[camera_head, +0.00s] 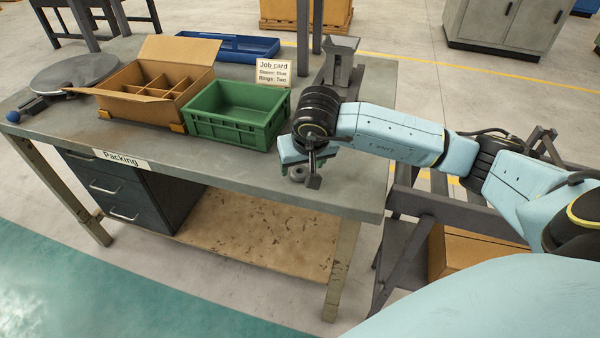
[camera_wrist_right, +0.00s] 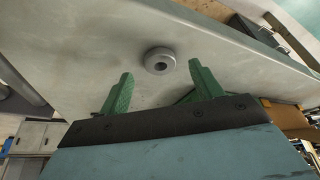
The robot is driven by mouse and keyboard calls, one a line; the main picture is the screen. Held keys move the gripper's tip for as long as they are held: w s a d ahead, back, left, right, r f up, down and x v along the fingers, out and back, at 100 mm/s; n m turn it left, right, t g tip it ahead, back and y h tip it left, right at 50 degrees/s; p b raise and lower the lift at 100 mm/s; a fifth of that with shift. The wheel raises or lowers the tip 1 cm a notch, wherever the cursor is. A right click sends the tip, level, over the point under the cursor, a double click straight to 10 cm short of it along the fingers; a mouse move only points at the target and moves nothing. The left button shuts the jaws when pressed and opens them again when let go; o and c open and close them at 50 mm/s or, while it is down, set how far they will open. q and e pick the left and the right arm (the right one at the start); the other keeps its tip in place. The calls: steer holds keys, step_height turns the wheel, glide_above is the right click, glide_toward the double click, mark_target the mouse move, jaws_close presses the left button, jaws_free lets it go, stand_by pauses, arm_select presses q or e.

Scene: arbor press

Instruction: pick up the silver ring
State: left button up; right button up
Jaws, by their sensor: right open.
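The silver ring (camera_wrist_right: 160,61) lies flat on the grey table top, its dark hole showing in the right wrist view. In the head view the ring (camera_head: 297,174) is partly covered by my right gripper (camera_head: 300,170). In the right wrist view my right gripper (camera_wrist_right: 160,92) is open, its two green fingers apart and nothing between them. The ring sits beyond the fingertips, roughly centred between them. It does not appear to be touched. My left gripper is not in view.
A green bin (camera_head: 236,114) stands left of my right gripper. A divided cardboard box (camera_head: 143,103), a blue tray (camera_head: 232,48) and a round grey plate (camera_head: 75,73) are further left and back. A job card (camera_head: 273,73) stands behind the bin. The table's front strip is clear.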

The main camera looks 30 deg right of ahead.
steer(key=shift+x, duration=1.2)
steer(key=shift+r, duration=0.1)
steer(key=c, duration=1.2)
steer(key=shift+o, duration=0.2)
steer(key=shift+r, duration=0.1)
